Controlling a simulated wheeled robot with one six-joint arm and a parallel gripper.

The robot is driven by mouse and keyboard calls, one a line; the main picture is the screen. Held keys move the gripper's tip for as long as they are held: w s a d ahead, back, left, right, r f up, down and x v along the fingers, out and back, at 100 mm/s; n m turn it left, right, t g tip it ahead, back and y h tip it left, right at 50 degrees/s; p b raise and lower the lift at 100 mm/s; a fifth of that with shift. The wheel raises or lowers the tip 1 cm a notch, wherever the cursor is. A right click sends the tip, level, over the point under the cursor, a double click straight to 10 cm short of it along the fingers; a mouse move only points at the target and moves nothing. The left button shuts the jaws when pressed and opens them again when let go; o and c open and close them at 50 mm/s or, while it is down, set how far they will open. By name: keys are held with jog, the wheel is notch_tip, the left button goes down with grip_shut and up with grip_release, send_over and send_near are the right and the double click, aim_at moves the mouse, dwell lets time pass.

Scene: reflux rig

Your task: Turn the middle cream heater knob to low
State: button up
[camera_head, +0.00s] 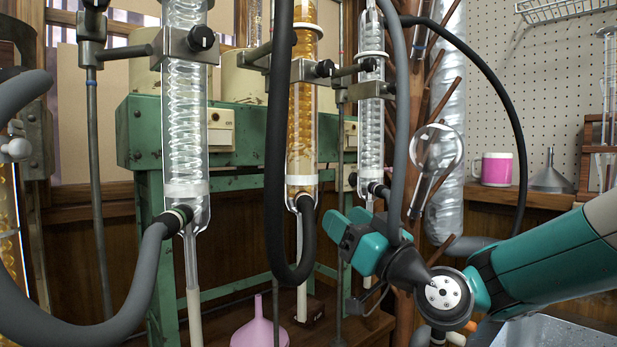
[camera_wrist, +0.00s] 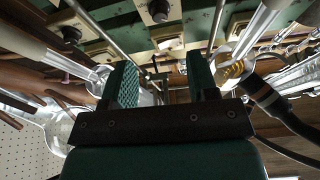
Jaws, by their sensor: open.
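My gripper (camera_head: 348,222) is open and empty in front of the green heater bench, below and right of the amber coil condenser. In the wrist view its two fingers (camera_wrist: 160,78) stand apart with nothing between them. That view, which looks turned over, shows a dark knob (camera_wrist: 158,11) on a cream panel near the top centre, beyond the fingertips and apart from them. Another dark knob (camera_wrist: 71,34) is at its upper left. In the head view, cream panels show at left (camera_head: 220,130) and right (camera_head: 350,132); the middle one is hidden. I cannot read any knob setting.
Glass condensers (camera_head: 186,120), the amber condenser (camera_head: 302,110) and a thick black hose (camera_head: 277,150) stand before the green bench (camera_head: 150,130). A round flask (camera_head: 437,150) hangs near my arm. A pink mug (camera_head: 494,169) and a pink funnel (camera_head: 259,331) are farther aside.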

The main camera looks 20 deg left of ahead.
jog(key=p+x, duration=0.4)
jog(key=x, duration=0.7)
jog(key=shift+f, duration=0.15)
jog(key=c, duration=0.9)
jog(key=shift+f+b, duration=0.1)
jog(key=shift+b, duration=0.3)
